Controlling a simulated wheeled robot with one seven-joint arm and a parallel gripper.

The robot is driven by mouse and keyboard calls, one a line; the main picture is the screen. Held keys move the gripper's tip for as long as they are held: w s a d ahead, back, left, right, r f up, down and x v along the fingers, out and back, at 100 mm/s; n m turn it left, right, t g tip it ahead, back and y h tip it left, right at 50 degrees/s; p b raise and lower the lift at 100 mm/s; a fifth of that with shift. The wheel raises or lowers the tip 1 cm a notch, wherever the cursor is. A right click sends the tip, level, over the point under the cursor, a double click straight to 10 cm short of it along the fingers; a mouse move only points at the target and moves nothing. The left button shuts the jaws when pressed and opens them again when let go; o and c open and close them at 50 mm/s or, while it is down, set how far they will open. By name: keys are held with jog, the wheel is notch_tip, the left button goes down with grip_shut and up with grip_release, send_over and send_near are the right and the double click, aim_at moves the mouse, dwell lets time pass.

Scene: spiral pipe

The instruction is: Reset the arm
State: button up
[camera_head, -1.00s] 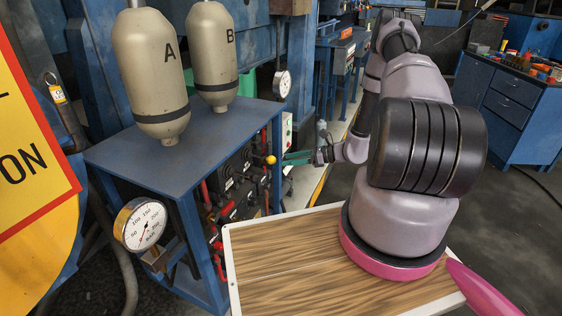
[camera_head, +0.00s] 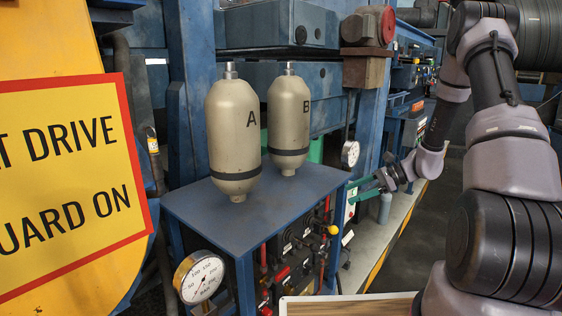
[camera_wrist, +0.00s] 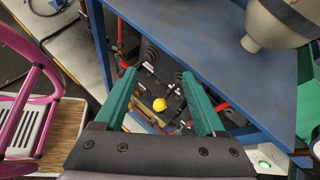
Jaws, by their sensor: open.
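My arm runs along the right side of the head view, bent. My gripper (camera_head: 362,188) is at the right end of the blue bench (camera_head: 260,211), with its green fingers pointing left. In the wrist view my gripper (camera_wrist: 160,82) has its two green fingers spread wide with nothing held between them. A yellow knob (camera_wrist: 159,104) and dark control blocks show beyond the gap between the fingers. The knob (camera_head: 333,229) also shows in the head view, below the gripper.
A pressure gauge (camera_head: 199,277) is at the bench's front left. A yellow warning sign (camera_head: 70,185) fills the left. The wrist view shows a pink frame (camera_wrist: 25,100) and wood-topped surface (camera_wrist: 68,125) at left.

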jog(key=s+a+r+n+h, duration=0.1)
jog(key=s+r+n+h, duration=0.25)
jog(key=s+r, duration=0.45)
jog(key=s+a+r+n+h, duration=0.1)
jog(key=s+r+n+h, duration=0.3)
jog(key=r, duration=0.9)
jog(key=s+d+r+n+t+h, duration=0.2)
jog(key=s+r+n+t, duration=0.3)
jog(key=s+r, duration=0.6)
jog(key=shift+s+d+n, duration=0.15)
jog(key=shift+s+n, duration=0.3)
jog(key=shift+s, duration=0.5)
jog(key=shift+h, duration=0.25)
